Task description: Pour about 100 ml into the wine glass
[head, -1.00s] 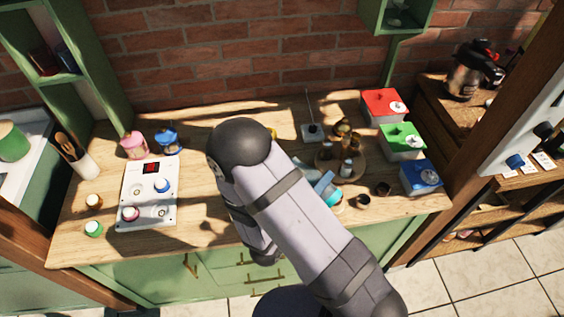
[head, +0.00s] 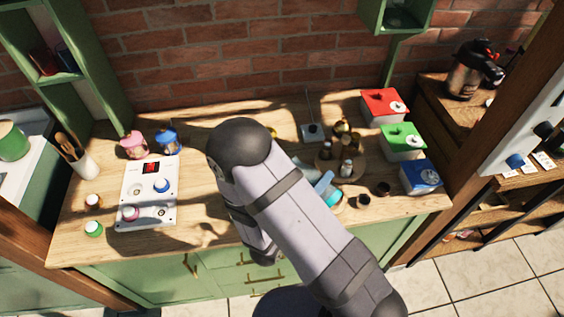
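I cannot make out a wine glass in the head view. My arm crosses the middle of the wooden table and hides part of its top. My gripper does not show; the arm covers the area where it may be. A light-blue and teal object (head: 324,184) shows partly beside the right edge of my arm. It looks tilted, and I cannot tell what it is or whether anything holds it. No pouring liquid is visible.
A round wooden tray (head: 325,171) with several small bottles stands right of my arm. Red (head: 376,103), green (head: 393,142) and blue (head: 412,183) boxes line the right. Two small dark cups (head: 362,201) stand near the front. A white panel (head: 133,181) and pink (head: 133,145) and blue jars are left.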

